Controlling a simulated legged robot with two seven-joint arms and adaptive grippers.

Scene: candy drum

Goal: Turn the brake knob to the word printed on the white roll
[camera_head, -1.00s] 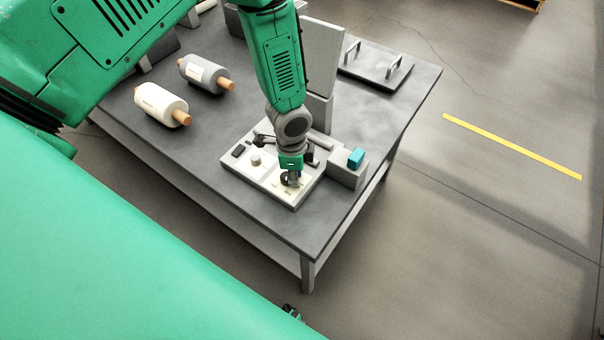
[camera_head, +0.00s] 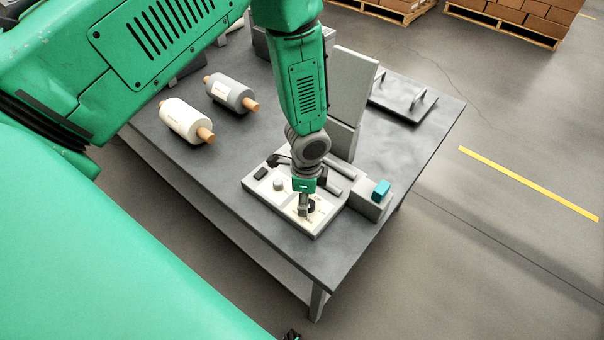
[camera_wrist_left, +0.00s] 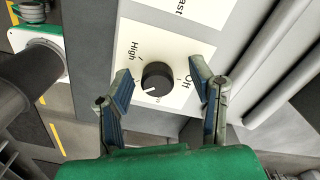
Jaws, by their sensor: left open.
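The white roll (camera_head: 186,120) lies on the table at the left in the head view, with a wooden core end. Its print is too small to read. The control panel (camera_head: 258,189) lies near the table's front corner. My left gripper (camera_head: 303,210) is over its front end. In the left wrist view, a black knob (camera_wrist_left: 156,78) sits between the open, separated fingers of my left gripper (camera_wrist_left: 160,88). The knob's white mark is on its lower-left side. "High" is printed left of it and "Off" right; lettering below is partly hidden. My right gripper is not identifiable.
A grey roll (camera_head: 230,93) lies behind the white one. A grey block (camera_head: 371,205) with a teal piece (camera_head: 381,188) stands right of the panel. An upright grey plate (camera_head: 354,88) rises behind it. A tray with handles (camera_head: 402,101) is farther back.

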